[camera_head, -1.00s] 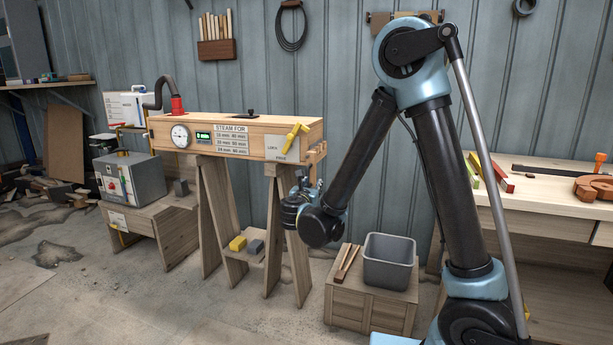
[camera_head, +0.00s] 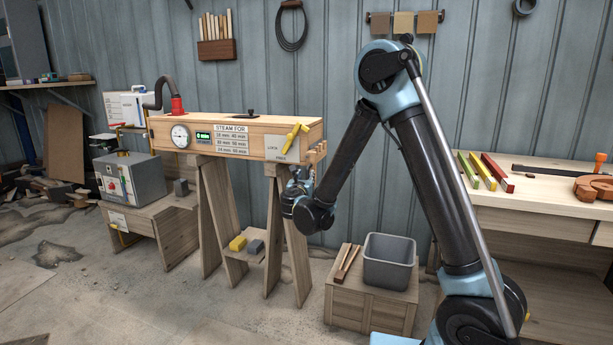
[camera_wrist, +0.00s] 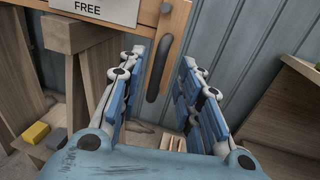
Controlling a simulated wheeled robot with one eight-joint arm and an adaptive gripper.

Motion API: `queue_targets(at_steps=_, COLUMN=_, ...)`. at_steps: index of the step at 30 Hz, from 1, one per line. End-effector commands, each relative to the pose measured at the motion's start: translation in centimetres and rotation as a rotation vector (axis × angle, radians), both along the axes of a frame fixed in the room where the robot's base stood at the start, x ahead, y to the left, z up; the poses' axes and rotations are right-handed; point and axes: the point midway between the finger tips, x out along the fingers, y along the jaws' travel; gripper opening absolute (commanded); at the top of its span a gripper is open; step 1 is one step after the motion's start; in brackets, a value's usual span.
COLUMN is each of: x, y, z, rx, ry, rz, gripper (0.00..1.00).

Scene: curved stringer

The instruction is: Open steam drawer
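The wooden steam box (camera_head: 205,133) lies across trestles, with a gauge, a green display and a "STEAM FOR" label on its front. In the wrist view the box's end face (camera_wrist: 177,22) carries a dark upright handle (camera_wrist: 154,82). The end looks closed. My gripper (camera_wrist: 168,70) is open, its blue-padded fingers either side of the handle's line of sight; contact cannot be told. In the head view my gripper (camera_head: 299,180) is just below the box's right end, partly hidden by my wrist.
A grey bin (camera_head: 389,262) and wooden strips stand on a low crate (camera_head: 370,305) below my arm. A workbench (camera_head: 540,206) with coloured bars is at right. Yellow and grey blocks lie on the trestle shelf. A metal steam generator (camera_head: 130,180) stands at left.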

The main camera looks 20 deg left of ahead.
Motion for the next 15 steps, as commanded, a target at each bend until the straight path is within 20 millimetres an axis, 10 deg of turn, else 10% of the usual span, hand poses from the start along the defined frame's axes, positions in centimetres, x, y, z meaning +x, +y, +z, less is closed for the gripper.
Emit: queue_targets(at_steps=15, x=6.0, y=0.6, z=0.0, rx=0.0, ry=0.0, rz=-0.001, gripper=0.32)
